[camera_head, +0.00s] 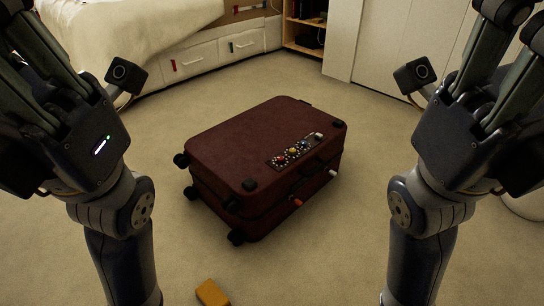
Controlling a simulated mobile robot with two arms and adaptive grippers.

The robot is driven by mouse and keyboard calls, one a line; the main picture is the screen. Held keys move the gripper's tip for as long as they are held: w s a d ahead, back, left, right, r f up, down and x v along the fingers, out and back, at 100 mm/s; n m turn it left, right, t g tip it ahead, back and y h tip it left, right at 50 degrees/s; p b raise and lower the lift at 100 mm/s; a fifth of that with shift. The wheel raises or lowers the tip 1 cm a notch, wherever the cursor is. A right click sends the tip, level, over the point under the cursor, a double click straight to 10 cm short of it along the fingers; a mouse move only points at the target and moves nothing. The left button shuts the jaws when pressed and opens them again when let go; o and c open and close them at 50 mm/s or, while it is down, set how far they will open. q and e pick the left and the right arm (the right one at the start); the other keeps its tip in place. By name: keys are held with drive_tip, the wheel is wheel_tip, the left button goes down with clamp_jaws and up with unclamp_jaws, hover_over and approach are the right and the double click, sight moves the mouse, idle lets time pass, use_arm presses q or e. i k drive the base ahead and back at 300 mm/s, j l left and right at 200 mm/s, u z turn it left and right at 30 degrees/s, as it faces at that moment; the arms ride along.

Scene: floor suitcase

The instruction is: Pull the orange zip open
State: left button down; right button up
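A dark red suitcase (240,148) lies flat and closed on the carpet in the middle of the head view. A small orange zip pull (298,202) sits on its front right side, at the seam. A small white pull (333,172) is further right along the same side. My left gripper (20,25) is at the upper left and my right gripper (510,25) is at the upper right. Both are raised, well apart from the suitcase. Their fingertips are cut off by the picture's edges, so their opening is hidden.
A panel with several coloured knobs (293,150) is on the suitcase's top. An orange-yellow block (211,293) lies on the floor in front. A bed (130,35) with drawers (215,52) and a shelf (303,35) stand behind. Carpet around the suitcase is mostly clear.

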sight(297, 202)
drive_tip(key=i+l+u, duration=0.4)
drive_tip(key=l+u, duration=0.15)
drive_tip(key=l, duration=0.15)
drive_tip(key=i+l+u, duration=0.15)
drive_tip(key=l+u, duration=0.15)
drive_tip(key=l, duration=0.1)
